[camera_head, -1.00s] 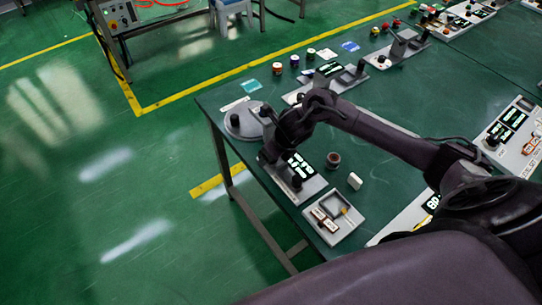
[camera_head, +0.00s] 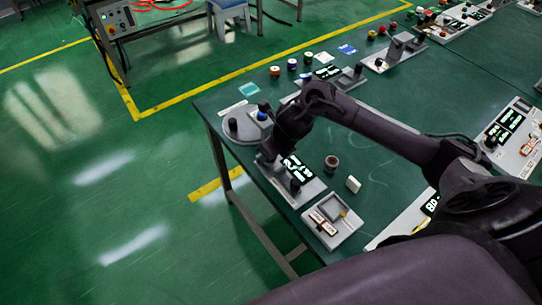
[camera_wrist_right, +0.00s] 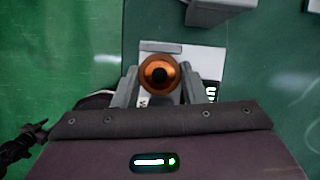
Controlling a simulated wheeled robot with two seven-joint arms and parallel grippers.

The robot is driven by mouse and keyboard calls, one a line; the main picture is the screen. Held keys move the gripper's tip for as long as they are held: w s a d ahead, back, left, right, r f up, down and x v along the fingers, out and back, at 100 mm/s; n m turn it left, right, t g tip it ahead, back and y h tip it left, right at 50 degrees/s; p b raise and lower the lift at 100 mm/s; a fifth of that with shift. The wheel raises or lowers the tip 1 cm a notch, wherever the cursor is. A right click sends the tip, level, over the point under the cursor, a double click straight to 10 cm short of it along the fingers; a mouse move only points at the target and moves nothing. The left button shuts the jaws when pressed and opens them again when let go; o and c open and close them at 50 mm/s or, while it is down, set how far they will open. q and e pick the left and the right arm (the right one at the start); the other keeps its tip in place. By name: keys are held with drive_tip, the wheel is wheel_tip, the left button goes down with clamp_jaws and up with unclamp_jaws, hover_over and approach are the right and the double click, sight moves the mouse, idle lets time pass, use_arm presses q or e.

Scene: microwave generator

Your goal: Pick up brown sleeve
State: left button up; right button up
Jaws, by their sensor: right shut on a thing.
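The brown sleeve (camera_wrist_right: 160,73) shows in the right wrist view as a copper-brown ring with a dark centre. It sits between the two fingers of my right gripper (camera_wrist_right: 164,88), which is shut on it. A pale plate with a display lies beneath them. In the head view my right gripper (camera_head: 275,150) is at the left part of the green table, over a grey device with a display (camera_head: 297,172). The sleeve in its grip is hidden there by the gripper and wrist. My left gripper is not in view.
A dark brown cylinder (camera_head: 331,163) and a white block (camera_head: 353,184) stand right of the device. A grey tray (camera_head: 333,220) lies in front. A round grey base (camera_head: 240,128) is at the table's left corner. Several small items line the back edge. The table centre is clear.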

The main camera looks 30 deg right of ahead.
wheel_tip(320, 180, up, 9)
drive_tip(key=shift+w+r, duration=0.1)
drive_tip(key=shift+r, duration=0.05)
wheel_tip(320, 180, up, 8)
drive_tip(key=p, duration=0.4)
drive_tip(key=shift+r, duration=0.15)
